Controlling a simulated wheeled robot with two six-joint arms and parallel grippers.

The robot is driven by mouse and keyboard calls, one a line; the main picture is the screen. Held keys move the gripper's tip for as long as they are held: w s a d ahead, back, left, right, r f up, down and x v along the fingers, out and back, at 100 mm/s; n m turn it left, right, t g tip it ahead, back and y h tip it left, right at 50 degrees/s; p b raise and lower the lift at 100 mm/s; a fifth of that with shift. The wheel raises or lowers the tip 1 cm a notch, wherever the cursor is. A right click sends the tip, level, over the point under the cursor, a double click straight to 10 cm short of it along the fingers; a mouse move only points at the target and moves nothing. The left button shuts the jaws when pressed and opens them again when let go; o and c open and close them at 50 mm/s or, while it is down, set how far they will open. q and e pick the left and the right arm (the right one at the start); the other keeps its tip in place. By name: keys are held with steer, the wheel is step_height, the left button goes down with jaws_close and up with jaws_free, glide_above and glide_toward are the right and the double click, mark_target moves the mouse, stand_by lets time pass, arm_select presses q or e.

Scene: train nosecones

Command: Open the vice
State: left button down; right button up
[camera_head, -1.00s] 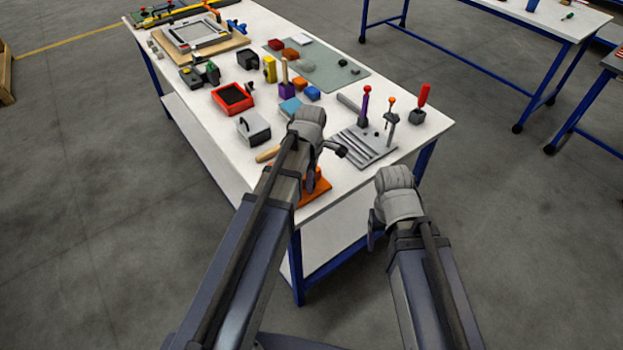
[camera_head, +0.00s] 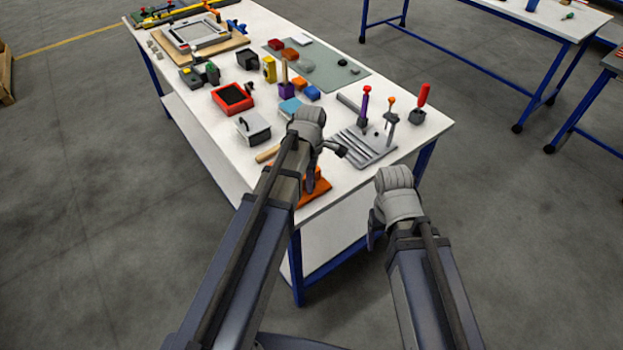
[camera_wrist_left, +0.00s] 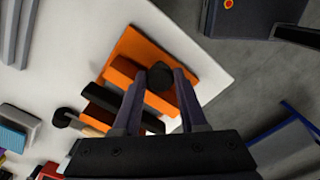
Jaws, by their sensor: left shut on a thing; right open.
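The vice (camera_head: 315,195) is orange with dark jaw parts and sits at the near corner of the white table, partly hidden by my left arm. In the left wrist view the vice (camera_wrist_left: 138,48) shows its orange base plate, orange and black blocks, and a round black knob (camera_wrist_left: 160,75). My left gripper (camera_wrist_left: 160,88) has its fingers on either side of this knob and is shut on it. In the head view my left gripper (camera_head: 322,165) is above the vice. My right gripper (camera_head: 376,225) is open and empty, off the table's near edge; its fingers are mostly hidden.
A grey slotted plate (camera_head: 366,147) with upright tools stands right of the vice. A wooden handle (camera_head: 267,153) and a grey-white box (camera_head: 253,128) lie to the left. A red tray (camera_head: 232,97) is farther back. The floor around my right gripper is clear.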

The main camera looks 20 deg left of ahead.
arm_select(q)
steer(key=shift+c, duration=2.2)
jaws_free()
steer(key=shift+a, duration=0.3)
steer(key=shift+d, duration=0.1)
steer(key=shift+w+r+p, duration=0.1)
steer(key=shift+r+p, duration=0.6)
steer(key=r+p, duration=0.6)
steer(key=shift+s+r, duration=0.2)
steer(key=shift+r, duration=0.05)
steer(key=shift+f, duration=0.1)
